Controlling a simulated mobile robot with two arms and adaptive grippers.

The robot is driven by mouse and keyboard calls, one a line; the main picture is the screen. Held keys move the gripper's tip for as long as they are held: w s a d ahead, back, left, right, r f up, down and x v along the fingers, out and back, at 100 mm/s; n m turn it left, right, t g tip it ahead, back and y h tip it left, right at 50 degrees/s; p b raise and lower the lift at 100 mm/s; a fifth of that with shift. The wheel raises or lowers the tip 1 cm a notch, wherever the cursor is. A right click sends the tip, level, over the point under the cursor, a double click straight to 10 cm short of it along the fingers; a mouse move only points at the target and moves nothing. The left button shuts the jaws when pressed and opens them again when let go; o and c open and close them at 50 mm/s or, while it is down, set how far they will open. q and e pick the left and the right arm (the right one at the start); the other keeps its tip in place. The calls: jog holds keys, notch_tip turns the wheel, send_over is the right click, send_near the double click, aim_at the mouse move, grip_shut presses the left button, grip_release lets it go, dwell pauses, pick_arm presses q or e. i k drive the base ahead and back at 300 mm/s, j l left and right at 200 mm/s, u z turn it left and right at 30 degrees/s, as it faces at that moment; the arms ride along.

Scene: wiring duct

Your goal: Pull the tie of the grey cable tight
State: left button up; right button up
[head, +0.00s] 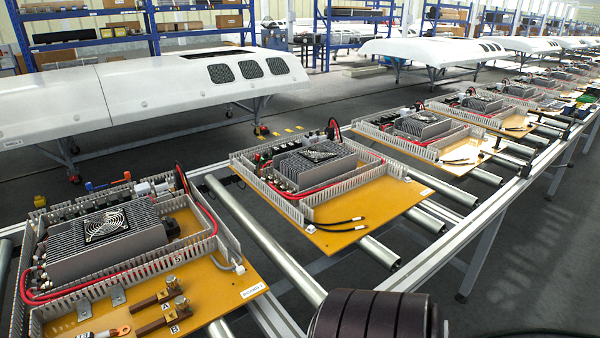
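The nearest yellow board (225,297) lies at the lower left, with slotted grey wiring duct (130,278) along its sides. A short grey cable (226,264) seems to come out at the duct's right corner, by a white label (254,291). It is small here, and I cannot make out a tie on it. Neither of my grippers is in view.
The board carries a finned unit with a fan (104,226), red cables (75,290) and copper terminals marked A and B (165,310). More boards (350,215) stand along the roller conveyor (265,240). White vehicle covers (150,90) and blue shelving (90,25) stand behind.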

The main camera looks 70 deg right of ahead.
aim_at(240, 269)
jog(key=z, duration=1.7)
jog(key=l+u, duration=0.3)
jog(key=l, duration=0.3)
jog(key=l+u, duration=0.35)
jog(key=l, duration=0.25)
jog(key=i, duration=0.05)
